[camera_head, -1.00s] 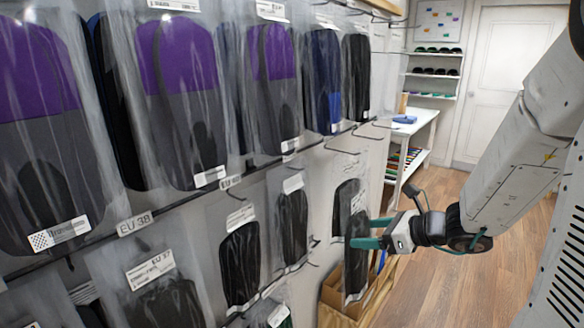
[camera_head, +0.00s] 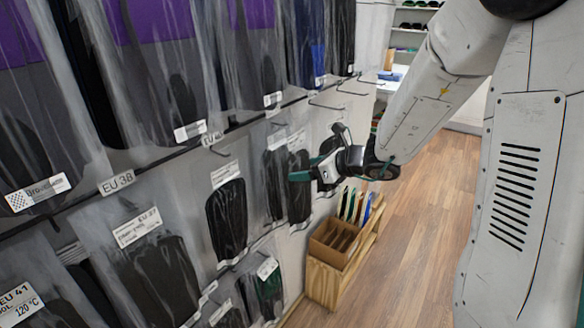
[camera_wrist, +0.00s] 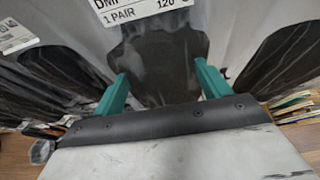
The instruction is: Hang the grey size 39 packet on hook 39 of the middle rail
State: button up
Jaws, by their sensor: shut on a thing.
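My gripper (camera_head: 313,172) has green fingers and is shut on a clear packet with a dark grey insole (camera_head: 299,192), which hangs upright just off the wall of packets. In the wrist view the packet's dark insole (camera_wrist: 160,60) sits between the two green fingers (camera_wrist: 163,88). Its white label (camera_wrist: 140,10) reads "1 PAIR" and "120"; its size is out of frame. The rail carries a tag reading EU 38 (camera_head: 116,182). Empty wire hooks (camera_head: 328,105) stick out further along to the right. I cannot read a 39 tag, and the packet's top hole is not clear.
Dark grey packets (camera_head: 227,215) hang close to the left of the held one. Purple and grey packets (camera_head: 180,80) hang above. The floor to the right is open.

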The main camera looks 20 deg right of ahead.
jog(key=shift+w+a, duration=0.4)
jog(key=shift+w, duration=0.1)
jog(key=x, duration=0.3)
jog(key=shift+w+a+r, duration=0.15)
jog(key=shift+r, duration=0.1)
jog(key=shift+c, duration=0.6)
jog(key=shift+f, duration=0.15)
jog(key=shift+f, duration=0.2)
jog(key=o, duration=1.4)
jog(key=shift+r, duration=0.1)
